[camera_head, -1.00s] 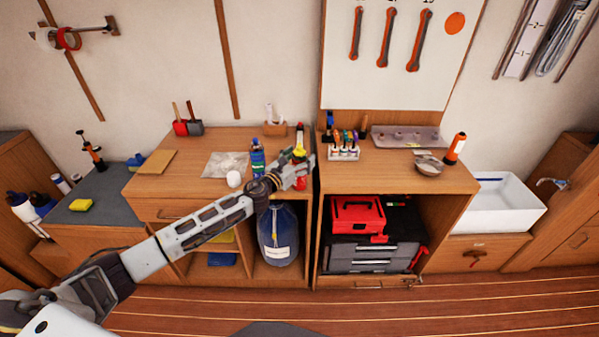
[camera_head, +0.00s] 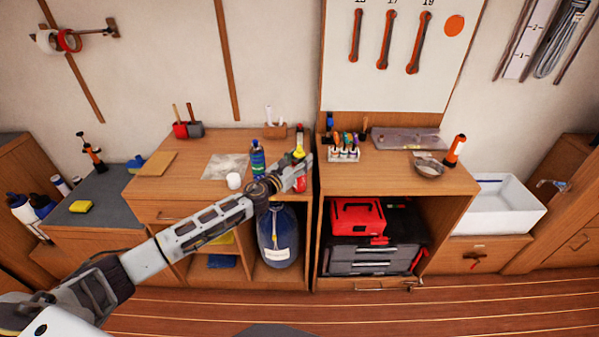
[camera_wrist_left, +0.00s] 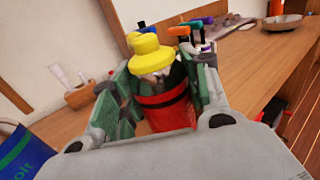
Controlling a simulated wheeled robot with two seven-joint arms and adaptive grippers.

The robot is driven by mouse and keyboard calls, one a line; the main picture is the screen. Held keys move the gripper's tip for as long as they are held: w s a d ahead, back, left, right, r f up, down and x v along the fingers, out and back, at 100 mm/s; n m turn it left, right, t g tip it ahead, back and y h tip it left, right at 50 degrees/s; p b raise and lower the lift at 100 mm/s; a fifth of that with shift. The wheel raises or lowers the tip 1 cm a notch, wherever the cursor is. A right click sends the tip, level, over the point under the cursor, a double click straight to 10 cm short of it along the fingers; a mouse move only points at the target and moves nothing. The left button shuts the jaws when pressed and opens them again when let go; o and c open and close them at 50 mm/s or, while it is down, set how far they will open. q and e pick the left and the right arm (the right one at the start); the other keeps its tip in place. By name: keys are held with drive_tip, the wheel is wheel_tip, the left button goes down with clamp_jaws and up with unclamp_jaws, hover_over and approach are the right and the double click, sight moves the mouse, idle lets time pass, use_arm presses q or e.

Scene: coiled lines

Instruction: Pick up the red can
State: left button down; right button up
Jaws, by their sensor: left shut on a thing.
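The red can (camera_wrist_left: 165,110) has a dark upper part and a yellow top, and shows upright between the fingers in the left wrist view. In the head view a red part of it (camera_head: 299,184) shows beside the fingers, near the right edge of the left wooden cabinet top. My left gripper (camera_head: 302,168) is shut on the can, one finger on each side of it; it also shows in the left wrist view (camera_wrist_left: 160,95). The can's base is hidden by the gripper, so I cannot tell whether it touches the cabinet top. My right gripper is not in view.
A blue bottle (camera_head: 257,160) and a white cup (camera_head: 234,181) stand left of the gripper. To the right, across a narrow gap, a rack of coloured tools (camera_head: 344,155) stands on the other cabinet. A metal bowl (camera_head: 427,167) and orange flashlight (camera_head: 455,150) are farther right.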

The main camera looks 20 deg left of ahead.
sight(300, 149)
use_arm(q)
drive_tip(key=shift+r, duration=0.1)
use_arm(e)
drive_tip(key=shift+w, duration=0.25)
use_arm(q)
drive_tip(key=shift+r, duration=0.15)
drive_tip(key=shift+r+p, duration=0.3)
drive_tip(key=shift+r, duration=0.35)
wheel_tip(300, 149, up, 6)
drive_tip(key=shift+r+p, duration=0.15)
drive_tip(key=shift+p, duration=0.85)
drive_tip(key=shift+r, duration=1)
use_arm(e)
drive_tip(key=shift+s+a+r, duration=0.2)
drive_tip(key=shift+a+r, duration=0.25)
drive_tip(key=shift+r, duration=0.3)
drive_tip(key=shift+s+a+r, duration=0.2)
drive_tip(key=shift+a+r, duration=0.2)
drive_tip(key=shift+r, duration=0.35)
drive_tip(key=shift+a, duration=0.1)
